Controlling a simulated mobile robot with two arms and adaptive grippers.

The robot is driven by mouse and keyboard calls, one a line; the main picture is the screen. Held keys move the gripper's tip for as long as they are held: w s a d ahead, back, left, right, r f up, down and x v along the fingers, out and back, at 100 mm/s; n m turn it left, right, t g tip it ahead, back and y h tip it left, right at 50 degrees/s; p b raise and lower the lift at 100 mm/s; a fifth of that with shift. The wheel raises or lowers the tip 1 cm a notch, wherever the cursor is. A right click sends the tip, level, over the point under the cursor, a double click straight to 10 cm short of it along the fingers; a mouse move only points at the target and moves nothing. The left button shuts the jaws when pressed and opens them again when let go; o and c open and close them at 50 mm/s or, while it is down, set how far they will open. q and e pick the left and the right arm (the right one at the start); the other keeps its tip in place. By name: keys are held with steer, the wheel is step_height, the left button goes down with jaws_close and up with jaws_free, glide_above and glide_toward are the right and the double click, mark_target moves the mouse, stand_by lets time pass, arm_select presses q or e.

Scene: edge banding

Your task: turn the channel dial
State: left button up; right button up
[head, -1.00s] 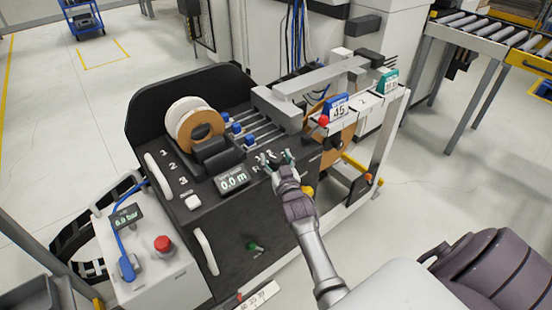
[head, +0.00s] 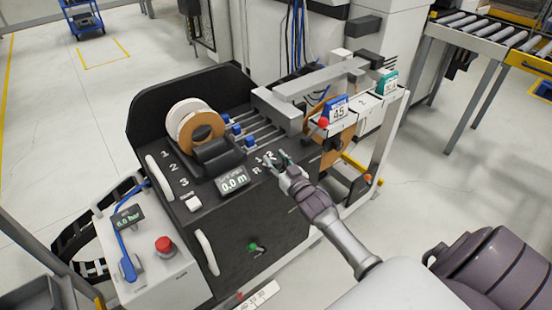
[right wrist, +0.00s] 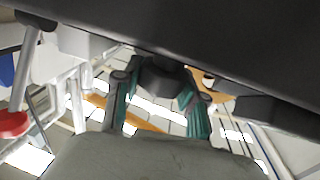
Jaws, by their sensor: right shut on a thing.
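My right gripper (head: 281,159) is on the black top panel (head: 207,203) of the machine, beside white printed marks that include the letter R. In the right wrist view its teal-lined fingers (right wrist: 160,100) stand on either side of a dark knob (right wrist: 164,77), which appears to be the channel dial. The gripper is shut on it. In the head view the gripper hides the knob, so its pointing direction cannot be read. My left gripper is not in view.
A banding roll (head: 193,124) stands behind a black block (head: 217,157), with printed 1, 2 and 3 to its left. A display (head: 233,182) reads 0.0 m. A red knob (head: 323,123) and blue 45 tag (head: 338,110) are right of the gripper. A red button (head: 163,245) is front left.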

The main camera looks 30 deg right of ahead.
steer(key=n+y, duration=0.2)
steer(key=shift+d+f+y+b, duration=0.15)
steer(key=shift+d+y+b, duration=0.05)
steer(key=shift+y+b, duration=0.2)
steer(key=shift+f+n+y+b, duration=0.1)
steer(key=shift+n+y+b, duration=0.6)
steer(key=shift+y, duration=0.5)
steer(key=n+g+y+b, duration=0.1)
steer(key=y+b, duration=0.1)
steer(key=shift+n+y, duration=0.4)
steer(key=shift+a+n+g+y+b, duration=0.15)
steer(key=shift+n+g+y+b, duration=0.35)
steer(key=shift+y+b, duration=0.2)
steer(key=shift+r, duration=0.2)
steer(key=o, duration=1.2)
steer(key=shift+c, duration=0.2)
